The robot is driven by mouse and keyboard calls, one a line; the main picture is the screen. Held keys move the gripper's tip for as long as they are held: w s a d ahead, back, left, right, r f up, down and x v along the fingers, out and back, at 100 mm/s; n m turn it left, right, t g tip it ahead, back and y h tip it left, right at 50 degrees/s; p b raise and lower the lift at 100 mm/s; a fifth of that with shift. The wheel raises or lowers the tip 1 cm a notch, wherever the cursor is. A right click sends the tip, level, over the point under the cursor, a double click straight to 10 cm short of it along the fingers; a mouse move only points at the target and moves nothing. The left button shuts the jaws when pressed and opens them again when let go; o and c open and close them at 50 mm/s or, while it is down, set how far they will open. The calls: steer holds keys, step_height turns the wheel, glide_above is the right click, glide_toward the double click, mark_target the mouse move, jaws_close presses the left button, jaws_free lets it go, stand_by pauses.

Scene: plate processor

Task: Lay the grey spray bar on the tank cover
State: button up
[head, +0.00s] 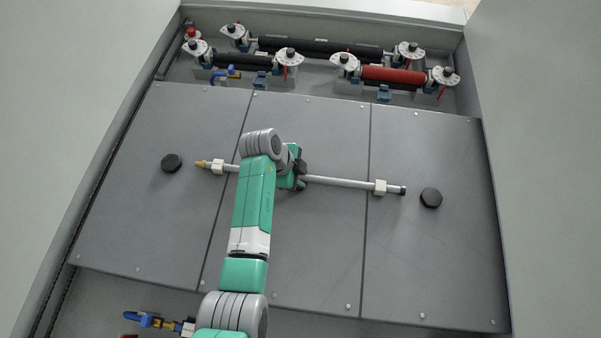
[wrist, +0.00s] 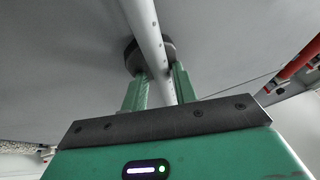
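The grey spray bar (head: 340,182) is a long thin tube with a brass-coloured tip at its left end, a dark cap at its right end and two pale blocks along it. It lies roughly left to right over the grey tank cover (head: 310,245); I cannot tell whether it touches the cover or hangs just above it. My gripper (head: 300,170) is at the bar's middle, partly hidden by my arm. In the wrist view the bar (wrist: 146,22) passes between my gripper's dark fingertips (wrist: 150,56), which close on it from both sides.
Two black knobs (head: 171,163) (head: 431,198) stand on the cover beyond the bar's ends. Black rollers (head: 320,48) and a red roller (head: 393,75) sit in brackets behind the cover. A blue and yellow fitting (head: 150,320) is at the front left. Light walls flank both sides.

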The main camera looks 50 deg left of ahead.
steer(key=v, duration=1.2)
steer(key=shift+w, duration=0.1)
steer(key=w+d+r+n+t+y, duration=0.2)
steer(key=w+d+r, duration=0.1)
steer(key=w+r, duration=0.3)
steer(key=w+d+r+n+t+y, duration=0.1)
steer(key=w+d+r+t+y, duration=0.2)
steer(key=r, duration=0.5)
steer(key=w+d+r+n+t, duration=0.25)
steer(key=d+r, duration=0.25)
steer(key=r, duration=0.3)
steer(key=w+d+r+n+t, duration=0.1)
steer(key=d+r+t, duration=0.3)
steer(key=r, duration=0.5)
steer(key=s+d+r+n+t+h, duration=0.1)
steer(key=s+d+r+t, duration=0.2)
steer(key=d+r, duration=0.3)
steer(key=s+d+r+n+t, duration=0.2)
steer(key=s+d+r, duration=0.4)
steer(key=r, duration=0.3)
steer(key=s+d+r+n+t+h, duration=0.1)
steer(key=s+d+r+t, duration=0.3)
steer(key=r, duration=0.4)
steer(key=shift+s+d+n+h, duration=0.35)
steer(key=shift+s+d, duration=0.2)
steer(key=shift+d, duration=0.4)
